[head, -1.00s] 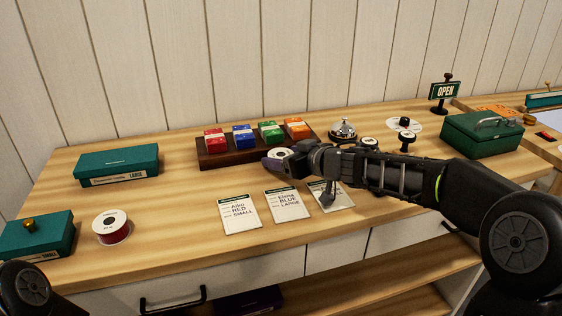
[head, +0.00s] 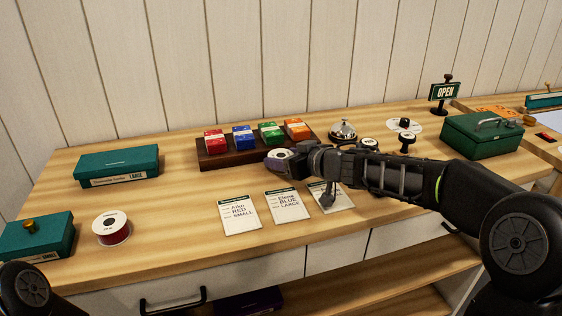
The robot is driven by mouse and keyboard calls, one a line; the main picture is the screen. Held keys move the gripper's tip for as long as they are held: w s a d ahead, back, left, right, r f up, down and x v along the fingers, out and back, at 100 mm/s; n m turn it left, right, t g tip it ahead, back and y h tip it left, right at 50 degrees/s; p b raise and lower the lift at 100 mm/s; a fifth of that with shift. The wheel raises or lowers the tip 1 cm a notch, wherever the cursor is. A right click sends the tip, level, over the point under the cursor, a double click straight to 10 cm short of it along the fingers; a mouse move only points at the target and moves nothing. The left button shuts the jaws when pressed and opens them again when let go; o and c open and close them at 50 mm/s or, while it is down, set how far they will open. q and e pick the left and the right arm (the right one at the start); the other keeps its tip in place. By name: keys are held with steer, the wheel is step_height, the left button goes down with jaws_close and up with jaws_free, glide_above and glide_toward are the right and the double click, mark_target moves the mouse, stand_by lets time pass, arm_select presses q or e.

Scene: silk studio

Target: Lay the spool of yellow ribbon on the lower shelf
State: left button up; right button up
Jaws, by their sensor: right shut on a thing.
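My right gripper (head: 284,161) reaches in from the right over the counter and is shut on a spool (head: 279,153). The spool's white round end shows just in front of the dark wooden tray. Whether the spool touches the counter is unclear. The lower shelf (head: 390,268) is a wooden board under the counter, at the bottom right of the head view. My left gripper is out of view.
A red ribbon spool (head: 111,228) stands at left between green boxes. Several coloured packs fill the dark tray (head: 222,159). Order cards (head: 287,204) lie before the gripper. A dark box (head: 248,302) is below the counter.

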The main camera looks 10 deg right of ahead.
step_height(320, 180, up, 10)
steer(key=p, duration=0.9)
stand_by(0.6)
